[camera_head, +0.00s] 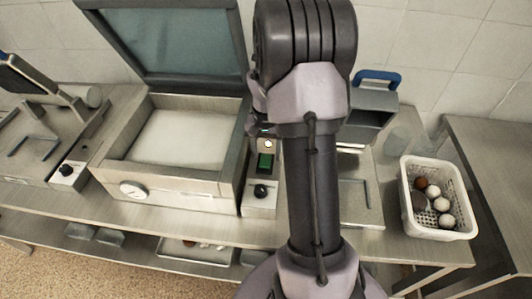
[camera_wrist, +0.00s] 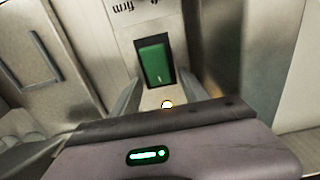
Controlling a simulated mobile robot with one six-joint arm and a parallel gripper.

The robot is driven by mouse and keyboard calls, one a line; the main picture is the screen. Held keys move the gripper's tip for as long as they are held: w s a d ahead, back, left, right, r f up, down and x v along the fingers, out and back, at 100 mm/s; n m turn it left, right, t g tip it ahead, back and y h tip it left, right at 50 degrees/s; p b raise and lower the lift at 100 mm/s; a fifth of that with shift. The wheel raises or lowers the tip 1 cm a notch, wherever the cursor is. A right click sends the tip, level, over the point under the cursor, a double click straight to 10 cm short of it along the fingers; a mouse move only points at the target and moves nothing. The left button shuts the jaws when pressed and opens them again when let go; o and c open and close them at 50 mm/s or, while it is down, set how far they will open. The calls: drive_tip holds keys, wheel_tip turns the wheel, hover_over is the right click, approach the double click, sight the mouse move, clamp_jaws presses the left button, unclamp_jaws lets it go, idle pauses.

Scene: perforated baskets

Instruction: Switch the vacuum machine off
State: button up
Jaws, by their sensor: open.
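The vacuum machine (camera_head: 205,188) is a steel box with its dark glass lid (camera_head: 165,40) raised and a round gauge (camera_head: 132,190) on its front. A green rocker switch (camera_head: 265,162) sits on the narrow panel at its right, above a black knob (camera_head: 261,192). In the wrist view, the green switch (camera_wrist: 155,62) fills a dark frame, with a small pale mark near its lower end. My gripper (camera_wrist: 158,92) is open and empty, its fingers spread to either side below the switch. Contact cannot be told. In the head view my arm hides most of the gripper.
A white perforated basket (camera_head: 436,232) with brown and white balls stands at the counter's right end. A blue-handled machine (camera_head: 372,105) is behind my arm. Another machine (camera_head: 45,130) stands at left. A tray (camera_head: 195,250) lies on the lower shelf.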

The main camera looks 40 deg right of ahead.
clamp_jaws()
drive_tip(key=h+b, duration=0.1)
drive_tip(key=b, duration=0.3)
drive_tip(key=shift+a+f+t, duration=0.1)
drive_tip(key=shift+f+t, duration=0.3)
drive_tip(key=shift+s+a+t+h+b, duration=0.15)
drive_tip(key=shift+t+h+b, duration=0.25)
drive_tip(key=shift+b, duration=0.8)
drive_tip(key=b, duration=0.1)
drive_tip(key=h+b, duration=0.1)
drive_tip(key=b, duration=0.1)
drive_tip(key=shift+s+a+r+t, duration=0.2)
drive_tip(key=shift+r+t, duration=0.1)
drive_tip(key=shift+t, duration=0.1)
drive_tip(key=shift+r+b, duration=0.3)
drive_tip(key=shift+b, duration=0.05)
drive_tip(key=shift+r, duration=0.15)
unclamp_jaws()
